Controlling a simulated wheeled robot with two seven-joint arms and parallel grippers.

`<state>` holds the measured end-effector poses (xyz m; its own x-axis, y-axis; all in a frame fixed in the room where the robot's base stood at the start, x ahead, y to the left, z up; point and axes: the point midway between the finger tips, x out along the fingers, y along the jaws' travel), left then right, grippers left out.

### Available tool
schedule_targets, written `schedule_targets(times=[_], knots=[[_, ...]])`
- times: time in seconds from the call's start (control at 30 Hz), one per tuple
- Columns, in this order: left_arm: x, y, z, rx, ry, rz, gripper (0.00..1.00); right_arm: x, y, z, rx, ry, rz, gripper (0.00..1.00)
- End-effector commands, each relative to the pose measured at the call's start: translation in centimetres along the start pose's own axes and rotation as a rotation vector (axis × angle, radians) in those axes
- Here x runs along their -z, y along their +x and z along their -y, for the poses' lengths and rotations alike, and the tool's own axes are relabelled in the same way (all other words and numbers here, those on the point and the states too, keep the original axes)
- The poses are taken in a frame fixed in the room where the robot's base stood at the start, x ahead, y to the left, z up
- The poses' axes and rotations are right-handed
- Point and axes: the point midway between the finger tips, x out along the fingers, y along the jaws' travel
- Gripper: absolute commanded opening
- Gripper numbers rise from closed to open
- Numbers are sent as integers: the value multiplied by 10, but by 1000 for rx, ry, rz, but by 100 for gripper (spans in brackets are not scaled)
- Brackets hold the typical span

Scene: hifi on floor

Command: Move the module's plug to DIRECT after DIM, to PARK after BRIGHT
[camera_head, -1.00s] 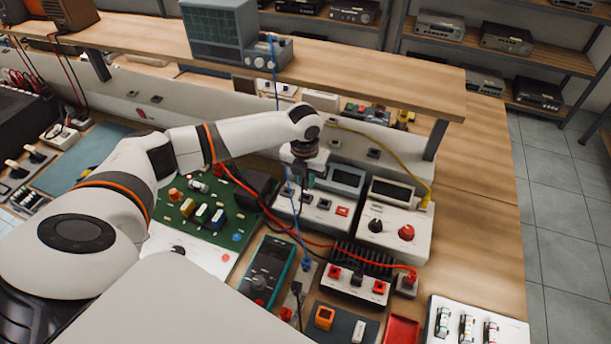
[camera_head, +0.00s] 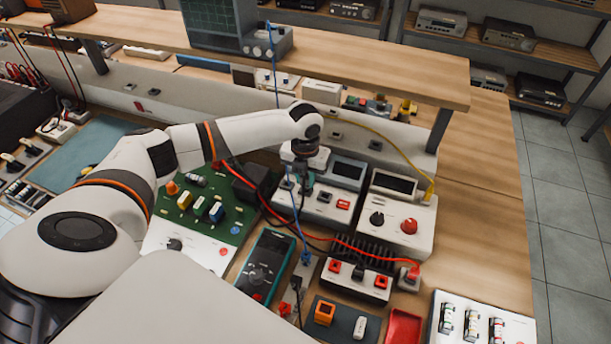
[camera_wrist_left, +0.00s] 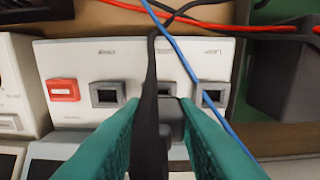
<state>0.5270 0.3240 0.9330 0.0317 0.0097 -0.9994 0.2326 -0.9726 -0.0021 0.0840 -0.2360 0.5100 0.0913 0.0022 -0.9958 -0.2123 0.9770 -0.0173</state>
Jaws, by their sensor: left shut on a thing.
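The module is a white box (camera_head: 325,210) on the bench in the head view, with a row of dark sockets and a red part on its front. In the left wrist view its white face (camera_wrist_left: 75,118) shows a red part at left and dark square sockets left (camera_wrist_left: 108,94) and right (camera_wrist_left: 212,95) of the middle; its labels are too blurred to read. My left gripper (camera_head: 303,183) is over the module. Its teal fingers (camera_wrist_left: 168,140) are shut on the black plug (camera_wrist_left: 172,112), between those two sockets. The black cable hides part of it. I cannot tell whether the plug is seated. My right gripper is out of view.
A blue wire (camera_wrist_left: 182,50) crosses in front of the module. A black-finned unit with red sockets (camera_head: 358,275) stands in front. A wooden shelf (camera_head: 380,82) overhangs behind.

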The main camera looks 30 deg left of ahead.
Motion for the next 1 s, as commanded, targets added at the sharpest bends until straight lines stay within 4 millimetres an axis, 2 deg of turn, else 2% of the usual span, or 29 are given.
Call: schedule_targets(times=[1.0], knots=[[0, 0, 0, 0, 0, 0, 6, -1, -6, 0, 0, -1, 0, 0]])
